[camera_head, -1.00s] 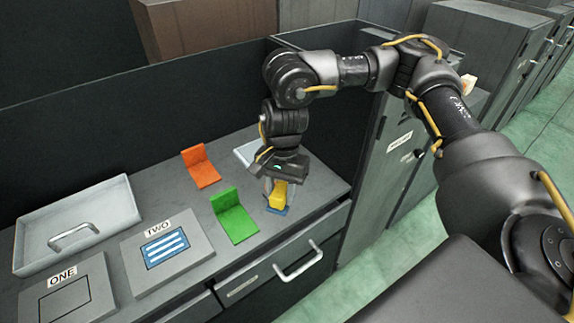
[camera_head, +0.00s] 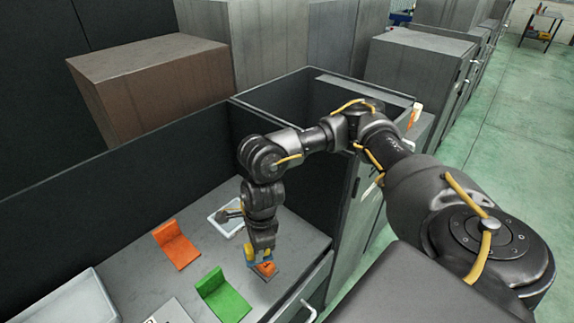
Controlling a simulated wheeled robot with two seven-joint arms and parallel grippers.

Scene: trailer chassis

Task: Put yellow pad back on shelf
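My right arm reaches over the grey shelf top (camera_head: 135,285), and its gripper (camera_head: 260,259) points down near the shelf's front right. Small yellow parts (camera_head: 249,253) show at the gripper's tip with bits of blue; I cannot tell whether they are the yellow pad or the fingers. A small orange piece (camera_head: 265,269) shows right under the tip, on or over a dark square patch. Whether the gripper is shut on it is too small to tell. An orange L-shaped pad (camera_head: 177,246) and a green one (camera_head: 224,297) stand to the left. My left gripper is out of view.
A small white tray (camera_head: 222,226) lies behind the gripper, with a grey part over it. A larger pale tray (camera_head: 68,306) is at the lower left. Dark panels wall the back. A brown box (camera_head: 150,80) and grey cabinets (camera_head: 425,65) stand behind. A drawer handle (camera_head: 308,311) juts in front.

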